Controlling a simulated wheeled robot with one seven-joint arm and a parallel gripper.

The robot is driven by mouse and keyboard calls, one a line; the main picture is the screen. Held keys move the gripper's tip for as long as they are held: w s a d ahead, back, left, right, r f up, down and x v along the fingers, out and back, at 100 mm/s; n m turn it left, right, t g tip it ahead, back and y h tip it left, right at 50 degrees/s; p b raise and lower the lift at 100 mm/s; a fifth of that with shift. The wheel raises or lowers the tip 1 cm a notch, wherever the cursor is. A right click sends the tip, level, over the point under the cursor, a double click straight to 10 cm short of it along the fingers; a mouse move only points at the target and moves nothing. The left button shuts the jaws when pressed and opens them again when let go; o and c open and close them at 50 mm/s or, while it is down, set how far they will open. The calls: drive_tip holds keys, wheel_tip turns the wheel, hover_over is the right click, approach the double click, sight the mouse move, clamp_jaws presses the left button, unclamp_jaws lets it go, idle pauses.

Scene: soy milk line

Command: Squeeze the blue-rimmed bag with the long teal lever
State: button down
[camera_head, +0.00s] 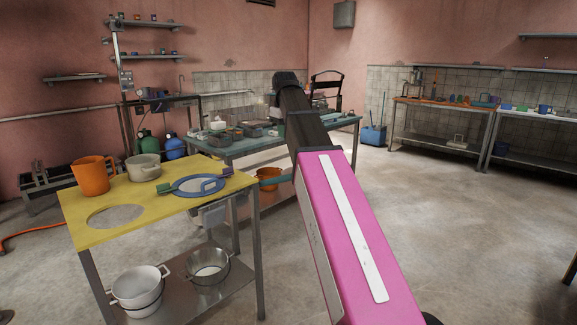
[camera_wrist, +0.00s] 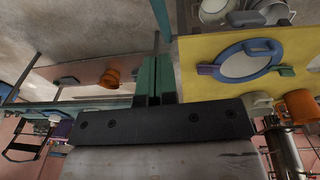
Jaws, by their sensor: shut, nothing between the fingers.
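The blue-rimmed bag (camera_head: 199,186) lies on the yellow table top, a blue ring around pale cloth; it also shows in the wrist view (camera_wrist: 246,64). A green tab (camera_head: 167,187) and a purple tab (camera_head: 226,173) stick out on opposite sides of the rim. A blue block lies across its near edge. I cannot tell which part is the long teal lever. My gripper (camera_wrist: 152,63), with green fingers, is shut and empty. It is apart from the bag, off the table's right edge in the head view, where my pink arm hides most of it.
The yellow table (camera_head: 120,236) also bears an orange jug (camera_head: 93,176) and a grey pot (camera_head: 143,168), and has a round hole. White and steel pots stand on its lower shelf. A green bench (camera_head: 245,148) with trays and an orange bucket (camera_head: 267,174) are behind. Open floor lies to the right.

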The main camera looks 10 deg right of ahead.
drive_tip(key=shift+f, duration=0.1)
hover_over(287, 175)
drive_tip(key=w+a, duration=0.1)
drive_tip(key=f, duration=0.9)
drive_tip(key=shift+a+f, duration=0.2)
drive_tip(key=shift+f, duration=0.2)
drive_tip(key=f, duration=0.1)
drive_tip(key=d, duration=0.1)
drive_tip(key=f, duration=0.1)
drive_tip(key=shift+s+d+f, duration=0.15)
drive_tip(key=shift+s+f, duration=0.2)
drive_tip(key=shift+d+f, duration=0.2)
drive_tip(key=shift+f, duration=0.15)
drive_tip(key=shift+s, duration=0.1)
